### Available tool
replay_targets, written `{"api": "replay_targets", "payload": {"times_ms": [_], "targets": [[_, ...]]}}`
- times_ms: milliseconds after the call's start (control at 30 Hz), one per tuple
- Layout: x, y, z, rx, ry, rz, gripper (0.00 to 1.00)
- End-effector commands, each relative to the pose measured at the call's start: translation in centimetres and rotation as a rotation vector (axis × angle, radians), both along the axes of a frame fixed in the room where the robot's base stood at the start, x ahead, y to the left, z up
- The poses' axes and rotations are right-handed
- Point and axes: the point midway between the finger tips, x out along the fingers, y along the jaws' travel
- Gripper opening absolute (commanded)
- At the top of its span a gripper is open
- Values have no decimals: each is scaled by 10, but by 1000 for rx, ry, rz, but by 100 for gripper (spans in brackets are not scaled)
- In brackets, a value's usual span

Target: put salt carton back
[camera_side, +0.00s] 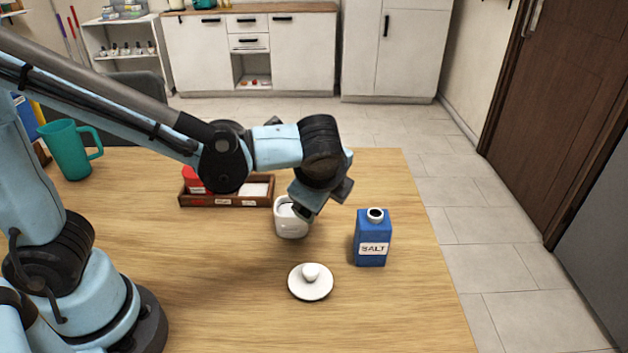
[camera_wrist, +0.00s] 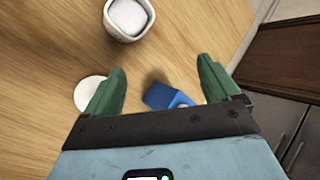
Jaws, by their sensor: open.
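The blue salt carton (camera_side: 372,241) stands upright on the wooden table, near its right edge, with a white label and a white round spout on top. In the wrist view the salt carton (camera_wrist: 165,97) shows between and beyond my fingers. My gripper (camera_wrist: 160,85) is open, with nothing between its green fingers that I can see touching. In the side view my gripper (camera_side: 318,200) is above and left of the carton, over the white jar, its fingertips partly hidden. A wooden tray (camera_side: 225,202) with labelled sections lies behind, holding a red item (camera_side: 194,181) at its left.
An open white jar (camera_side: 291,227) with white contents stands left of the carton. Its round white lid (camera_side: 310,285) with a knob lies in front. The table's front middle is clear.

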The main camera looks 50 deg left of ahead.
Motion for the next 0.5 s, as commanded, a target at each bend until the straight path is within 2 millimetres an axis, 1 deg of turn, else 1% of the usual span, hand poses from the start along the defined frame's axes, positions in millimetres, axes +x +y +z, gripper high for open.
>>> {"api": "replay_targets", "payload": {"times_ms": [33,200,333,500], "targets": [[-7,16,3,-84,-25,83,89],[-28,48,10,-391,-127,374,89],[-46,67,13,-623,-216,613,89],[-63,82,15,-881,-324,882,89]]}}
